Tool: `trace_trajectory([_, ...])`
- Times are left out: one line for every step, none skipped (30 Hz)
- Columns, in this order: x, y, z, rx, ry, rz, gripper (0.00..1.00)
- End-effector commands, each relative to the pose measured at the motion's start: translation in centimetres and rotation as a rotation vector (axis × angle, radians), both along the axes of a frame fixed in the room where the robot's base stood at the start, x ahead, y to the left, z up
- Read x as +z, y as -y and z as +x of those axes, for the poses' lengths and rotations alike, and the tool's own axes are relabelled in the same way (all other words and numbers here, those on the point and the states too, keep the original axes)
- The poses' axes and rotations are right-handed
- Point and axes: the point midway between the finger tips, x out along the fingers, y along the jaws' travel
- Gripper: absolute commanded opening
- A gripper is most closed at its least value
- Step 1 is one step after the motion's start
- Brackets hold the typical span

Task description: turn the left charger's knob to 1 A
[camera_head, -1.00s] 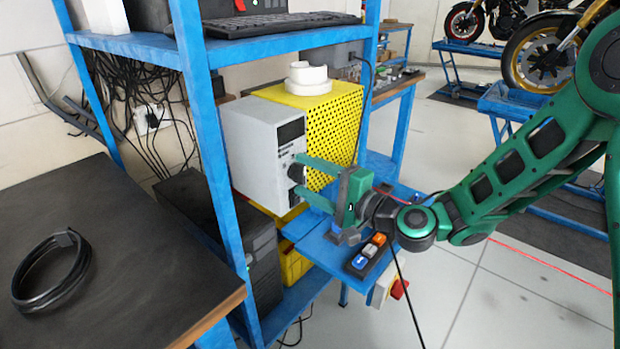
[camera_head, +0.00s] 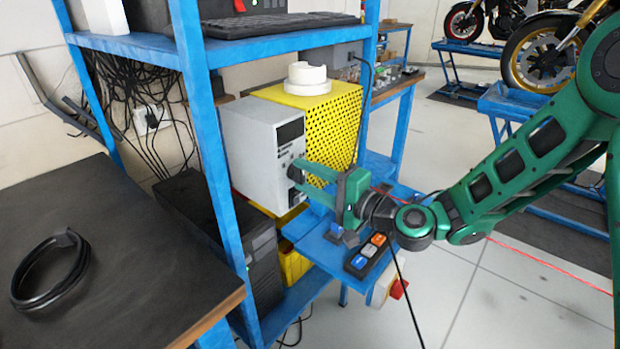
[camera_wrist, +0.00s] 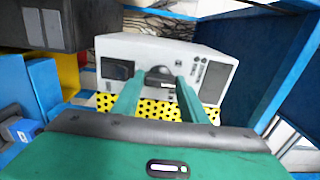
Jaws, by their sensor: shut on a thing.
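The grey charger (camera_head: 250,150) stands on the shelf, with a dark display at the top of its front face. In the wrist view the charger's pale front (camera_wrist: 150,48) shows, with its dark knob (camera_wrist: 160,74) between the two green fingers. My gripper (camera_head: 300,173) is at the charger's front and shut on the knob; its fingers also show in the wrist view (camera_wrist: 158,88). The scale marks and the knob's setting are too small to read.
A yellow perforated box (camera_head: 335,115) with a white round piece (camera_head: 306,78) on top stands behind the charger. A blue rack post (camera_head: 210,150) rises left of it. A button box (camera_head: 367,257) sits below my gripper. A black cable hangs near my wrist.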

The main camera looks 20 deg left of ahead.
Motion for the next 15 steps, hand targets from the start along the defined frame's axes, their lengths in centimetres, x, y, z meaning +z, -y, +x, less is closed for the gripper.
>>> trace_trajectory([-0.19,0.01,0.05,-0.001,0.028,-0.015,0.17])
trace_trajectory([-0.2,0.01,0.05,-0.001,0.048,-0.023,0.17])
trace_trajectory([-0.22,0.01,0.06,-0.001,0.076,-0.036,0.17])
trace_trajectory([-0.22,0.01,0.06,-0.001,0.098,-0.045,0.17])
trace_trajectory([-0.21,0.01,0.06,0.0,0.123,-0.054,0.17])
trace_trajectory([-0.22,0.01,0.06,0.0,0.155,-0.067,0.17])
trace_trajectory([-0.23,0.01,0.06,0.0,0.181,-0.078,0.17])
trace_trajectory([-0.24,0.01,0.06,0.0,0.206,-0.09,0.17])
trace_trajectory([-0.25,0.0,0.05,0.0,0.241,-0.104,0.17])
trace_trajectory([-0.26,-0.02,0.04,0.001,0.266,-0.115,0.17])
trace_trajectory([-0.27,-0.02,0.03,0.001,0.292,-0.125,0.17])
trace_trajectory([-0.29,0.0,0.06,0.001,0.326,-0.139,0.17])
trace_trajectory([-0.3,0.01,0.08,0.0,0.35,-0.15,0.17])
trace_trajectory([-0.31,0.02,0.08,0.0,0.375,-0.161,0.17])
trace_trajectory([-0.32,0.01,0.08,0.001,0.407,-0.174,0.17])
